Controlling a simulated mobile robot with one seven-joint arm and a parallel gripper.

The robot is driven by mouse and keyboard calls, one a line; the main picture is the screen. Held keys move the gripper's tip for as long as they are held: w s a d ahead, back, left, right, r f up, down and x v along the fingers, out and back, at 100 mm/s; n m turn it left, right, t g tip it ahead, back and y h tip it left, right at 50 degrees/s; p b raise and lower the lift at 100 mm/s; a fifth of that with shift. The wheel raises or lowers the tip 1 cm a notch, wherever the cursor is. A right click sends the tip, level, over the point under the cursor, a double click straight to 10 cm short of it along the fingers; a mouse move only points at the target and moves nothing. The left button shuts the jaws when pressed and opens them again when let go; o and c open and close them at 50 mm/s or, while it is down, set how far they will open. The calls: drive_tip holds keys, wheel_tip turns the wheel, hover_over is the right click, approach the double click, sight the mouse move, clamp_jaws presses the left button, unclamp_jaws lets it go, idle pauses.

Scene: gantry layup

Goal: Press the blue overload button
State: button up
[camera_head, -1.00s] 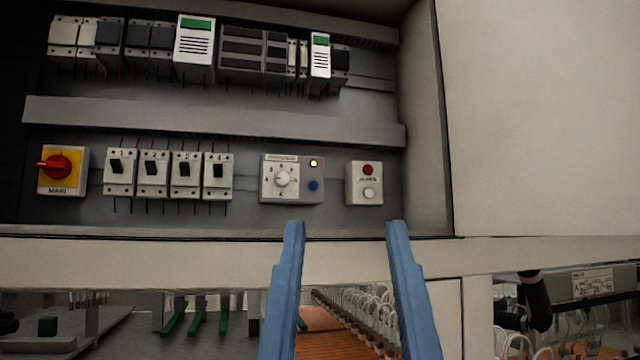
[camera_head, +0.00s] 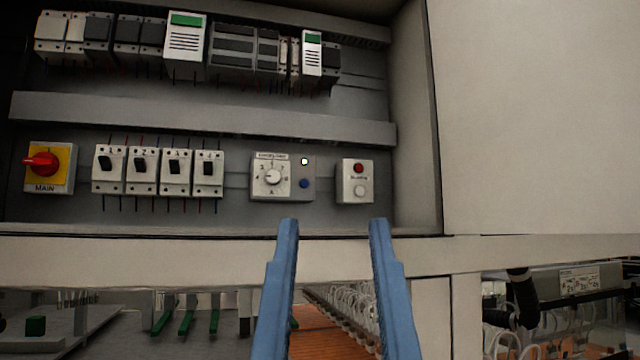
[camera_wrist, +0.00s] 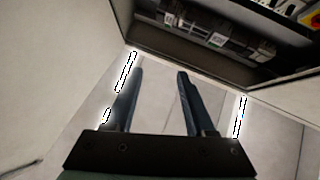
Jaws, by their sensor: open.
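The blue overload button (camera_head: 304,183) is a small round button on the right side of a light grey dial unit (camera_head: 272,176) in the cabinet's lower row. A small lamp (camera_head: 304,161) above it shows pale white. My gripper (camera_head: 333,222) is open and empty, its two blue fingers pointing toward the cabinet. In the wrist view my gripper (camera_wrist: 160,72) is also open, and the button cannot be made out there.
A box with a red button (camera_head: 359,168) and a white button (camera_head: 360,191) is right of the dial unit. Several breakers (camera_head: 158,171) and a red-yellow main switch (camera_head: 49,167) are to the left. The cabinet's lower edge (camera_head: 200,262) runs behind the fingers.

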clamp_jaws()
idle(1.4)
